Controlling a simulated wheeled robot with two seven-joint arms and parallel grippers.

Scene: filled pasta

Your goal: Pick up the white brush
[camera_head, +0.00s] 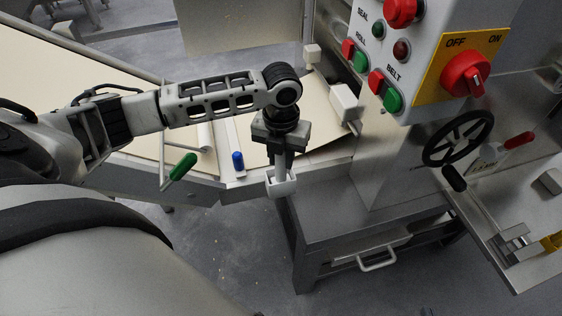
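I cannot identify the white brush with certainty. A white block (345,103) sits at the right end of the pale belt, beside the machine, and a smaller white block (312,53) is behind it; I cannot tell whether either is the brush. My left gripper (281,184) points down in front of the belt's near edge, left of and nearer than the larger white block, apart from it. Its tip is pale and small, so I cannot tell whether it is open or shut. My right gripper is not in view.
The pale belt (85,75) runs along the left, with a green handle (182,166) and a blue knob (237,158) at its near edge. The control box (420,50), black handwheel (458,138) and steel cabinet (345,235) stand right. Open floor lies in front.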

